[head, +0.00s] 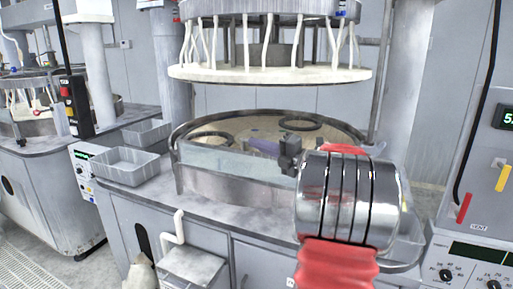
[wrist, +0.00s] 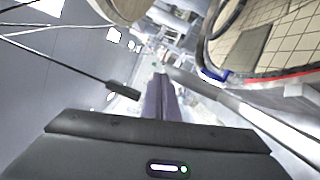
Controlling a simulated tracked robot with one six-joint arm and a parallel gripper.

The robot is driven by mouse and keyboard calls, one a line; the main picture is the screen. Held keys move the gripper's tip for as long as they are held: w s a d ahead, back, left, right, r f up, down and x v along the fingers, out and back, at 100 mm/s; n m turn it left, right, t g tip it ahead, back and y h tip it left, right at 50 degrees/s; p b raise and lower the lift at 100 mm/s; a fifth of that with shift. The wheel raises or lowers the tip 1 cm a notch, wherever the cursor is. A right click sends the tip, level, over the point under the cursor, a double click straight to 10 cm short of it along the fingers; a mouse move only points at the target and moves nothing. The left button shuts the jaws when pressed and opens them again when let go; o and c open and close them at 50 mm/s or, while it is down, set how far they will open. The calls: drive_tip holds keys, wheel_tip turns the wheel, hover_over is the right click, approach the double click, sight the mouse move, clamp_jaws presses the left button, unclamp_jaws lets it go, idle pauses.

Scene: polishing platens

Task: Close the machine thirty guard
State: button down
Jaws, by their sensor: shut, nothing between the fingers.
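The polishing machine in front of me has a round platen basin with a dark rim and a clear, curved guard panel (head: 208,160) along its front left. I cannot read a number on the machine. My gripper (head: 254,144) is over the front part of the basin, behind the front wall, its purple-grey fingers pointing left. In the wrist view, my gripper (wrist: 160,78) has its two fingers together with nothing between them. A curved dark rim and tiled platen (wrist: 270,45) lie to their right. Contact with the guard cannot be told; my arm hides the basin's right front.
A raised upper plate (head: 270,74) with white hoses hangs over the basin. Grey trays (head: 130,166) stand on the left of the bench. A control box (head: 470,262) stands at the right. A hanging pendant (head: 76,105) is at the left, before another machine.

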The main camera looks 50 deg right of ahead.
drive_tip(key=shift+d+r, duration=0.2)
drive_tip(key=shift+d, duration=0.1)
drive_tip(key=shift+s+a, duration=0.1)
drive_tip(key=shift+a, duration=0.05)
drive_tip(key=s+a, duration=0.3)
drive_tip(key=s, duration=0.8)
drive_tip(key=shift+r, duration=0.4)
idle(0.4)
